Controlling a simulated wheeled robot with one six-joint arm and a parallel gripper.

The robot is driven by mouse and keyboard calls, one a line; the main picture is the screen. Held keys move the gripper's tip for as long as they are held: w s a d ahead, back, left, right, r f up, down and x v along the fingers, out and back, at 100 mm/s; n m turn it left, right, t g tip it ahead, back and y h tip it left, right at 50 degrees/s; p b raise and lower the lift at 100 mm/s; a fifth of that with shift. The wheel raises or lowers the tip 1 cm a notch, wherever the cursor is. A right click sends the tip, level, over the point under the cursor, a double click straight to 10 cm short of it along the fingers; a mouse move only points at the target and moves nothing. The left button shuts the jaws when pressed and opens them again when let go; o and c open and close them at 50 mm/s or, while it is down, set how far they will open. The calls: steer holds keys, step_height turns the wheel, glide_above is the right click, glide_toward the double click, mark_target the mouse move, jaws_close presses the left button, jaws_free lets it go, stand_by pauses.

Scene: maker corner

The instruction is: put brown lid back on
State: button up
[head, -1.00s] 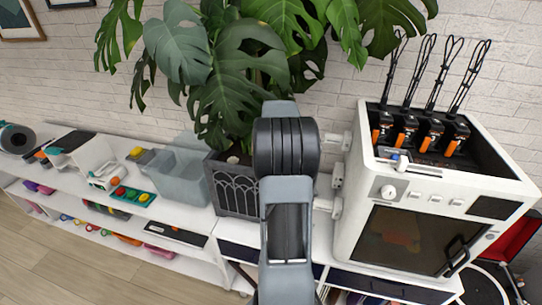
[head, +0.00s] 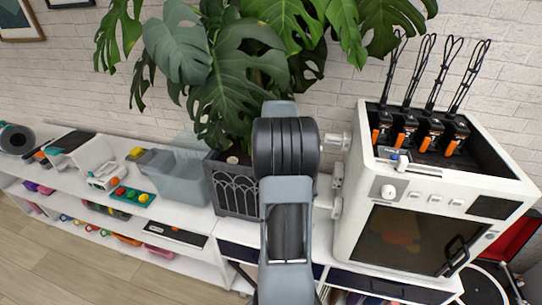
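I cannot make out a brown lid or the container it belongs to in the head view. My own arm stands upright in the middle of the picture, with dark ribbed and grey links, and covers part of the shelf and plant behind it. My gripper is not in view, so whether it holds anything does not show.
A white 3D printer (head: 352,215) stands right of my arm, with white parts on its left side. A large-leaved plant in a dark latticed pot (head: 236,190) is behind. A translucent grey bin (head: 178,180) and a coloured-button toy (head: 132,195) sit on the white shelf at left.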

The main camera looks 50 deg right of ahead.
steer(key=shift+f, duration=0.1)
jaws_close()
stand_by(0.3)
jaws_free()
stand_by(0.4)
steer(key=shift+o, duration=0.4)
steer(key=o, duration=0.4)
